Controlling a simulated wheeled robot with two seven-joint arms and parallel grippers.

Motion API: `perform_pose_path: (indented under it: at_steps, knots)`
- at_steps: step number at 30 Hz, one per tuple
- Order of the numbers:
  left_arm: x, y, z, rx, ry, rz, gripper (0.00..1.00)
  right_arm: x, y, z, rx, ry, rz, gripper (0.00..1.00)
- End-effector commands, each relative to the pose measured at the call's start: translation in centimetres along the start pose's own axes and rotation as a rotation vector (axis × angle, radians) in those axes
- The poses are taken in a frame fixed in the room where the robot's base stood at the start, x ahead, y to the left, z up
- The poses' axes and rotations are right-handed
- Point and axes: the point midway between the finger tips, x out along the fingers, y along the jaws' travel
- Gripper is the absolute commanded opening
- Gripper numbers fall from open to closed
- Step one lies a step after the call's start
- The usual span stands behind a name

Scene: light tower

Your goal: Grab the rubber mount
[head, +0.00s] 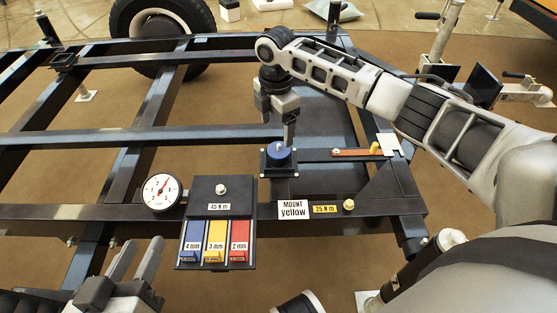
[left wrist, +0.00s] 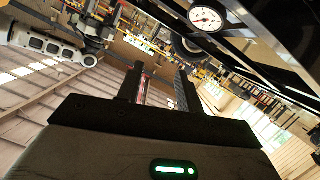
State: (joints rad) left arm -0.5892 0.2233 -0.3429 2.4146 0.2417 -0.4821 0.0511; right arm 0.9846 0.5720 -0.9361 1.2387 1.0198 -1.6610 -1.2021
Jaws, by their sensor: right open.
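A round blue piece with a pale stud on top, which looks like the rubber mount (head: 279,153), sits on a black square plate (head: 266,170) on the dark frame. My right gripper (head: 278,128) is open and points down just above it, with one finger close to its top; I cannot tell whether they touch. My left gripper (head: 136,260) is open and empty at the lower left, apart from the tray. Its two fingers show spread in the left wrist view (left wrist: 158,88), with nothing between them.
A black tray (head: 208,186) holds blue, yellow and red labelled blocks. A dial gauge (head: 161,192) is beside it. A "MOUNT yellow" card (head: 293,209) and a yellow knob (head: 349,204) are on the front beam. An orange strip (head: 350,153) lies to the right. A wheel (head: 160,30) is behind.

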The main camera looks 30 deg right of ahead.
Motion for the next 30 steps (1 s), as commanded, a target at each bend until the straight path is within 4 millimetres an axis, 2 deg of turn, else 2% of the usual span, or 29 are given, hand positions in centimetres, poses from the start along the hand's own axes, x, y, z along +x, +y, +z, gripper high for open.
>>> perform_pose_path:
  at_steps: [1,8,16,20,26,27,30]
  knots:
    - [0.1,0.0,0.1,-0.011,0.010,0.007,0.36,1.1,0.0,0.0,0.001,0.000,0.001,0.79]
    - [0.2,0.2,0.0,-0.042,0.028,0.023,0.36,2.5,0.0,0.1,0.001,0.000,0.002,0.79]
    - [0.5,0.9,-0.6,-0.131,0.095,0.078,0.36,6.5,-0.4,0.5,0.001,0.000,0.001,0.79]
    - [0.4,1.1,-0.9,-0.150,0.107,0.091,0.36,7.3,-0.3,0.5,0.001,-0.001,0.003,0.79]
    - [0.4,1.1,-1.0,-0.152,0.108,0.092,0.36,7.2,-0.3,0.5,0.001,0.000,0.003,0.79]
    - [0.4,1.1,-1.0,-0.152,0.108,0.092,0.36,7.2,-0.3,0.5,0.001,0.000,0.003,0.76]
    - [0.4,1.1,-1.0,-0.152,0.108,0.092,0.36,7.2,-0.3,0.5,0.001,0.000,0.003,0.48]
